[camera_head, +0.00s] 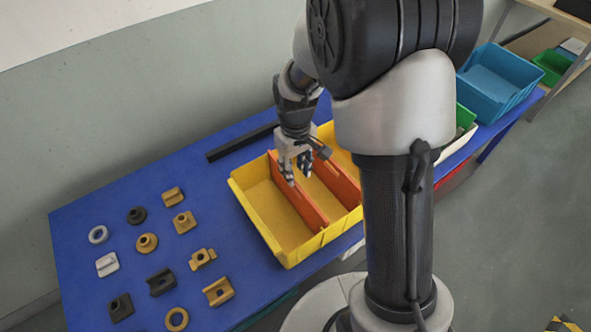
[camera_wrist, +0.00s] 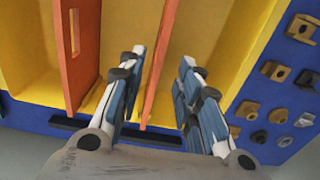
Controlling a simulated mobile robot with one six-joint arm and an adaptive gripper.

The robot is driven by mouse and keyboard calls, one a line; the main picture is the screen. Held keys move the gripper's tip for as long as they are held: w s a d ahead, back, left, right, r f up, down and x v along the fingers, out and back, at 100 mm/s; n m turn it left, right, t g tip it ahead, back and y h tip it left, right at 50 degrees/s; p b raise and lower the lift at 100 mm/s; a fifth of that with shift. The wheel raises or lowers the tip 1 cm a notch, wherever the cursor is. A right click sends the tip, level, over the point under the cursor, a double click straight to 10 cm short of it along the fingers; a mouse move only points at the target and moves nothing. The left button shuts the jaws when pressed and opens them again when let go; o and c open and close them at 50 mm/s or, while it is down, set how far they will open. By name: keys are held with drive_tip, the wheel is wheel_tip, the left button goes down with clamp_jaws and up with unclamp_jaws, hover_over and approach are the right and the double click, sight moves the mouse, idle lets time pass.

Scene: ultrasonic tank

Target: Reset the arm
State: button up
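My gripper (camera_head: 298,177) hangs pointing down over the yellow bin (camera_head: 247,214), near its orange dividers (camera_head: 300,205). In the wrist view the two fingers of my gripper (camera_wrist: 162,60) are spread apart with nothing held between them. An orange divider (camera_wrist: 163,65) shows in the gap between the fingers, and I cannot tell how far below the fingertips it is. The yellow bin floor (camera_wrist: 205,45) shows empty around the fingers. My arm hides the right part of the bin in the head view.
Several small metal parts, such as a brass ring (camera_head: 177,319) and a white ring (camera_head: 98,234), lie on the blue table (camera_head: 75,215) left of the bin. A black bar (camera_head: 240,143) lies behind it. Blue (camera_head: 497,77) and green (camera_head: 552,66) bins stand at the right.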

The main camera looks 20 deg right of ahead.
drive_tip(key=s+r+m+t, duration=0.1)
drive_tip(key=s+r, duration=0.4)
drive_tip(key=r, duration=0.3)
drive_tip(key=s+r+m+t, duration=0.1)
drive_tip(key=s+r, duration=0.3)
drive_tip(key=r, duration=0.4)
drive_tip(key=s+r+m+t, duration=0.1)
drive_tip(key=s+r, duration=0.3)
drive_tip(key=s, duration=0.8)
drive_tip(key=shift+s+r+m+t, duration=0.2)
drive_tip(key=shift+r+m+t, duration=0.1)
drive_tip(key=shift+t, duration=0.5)
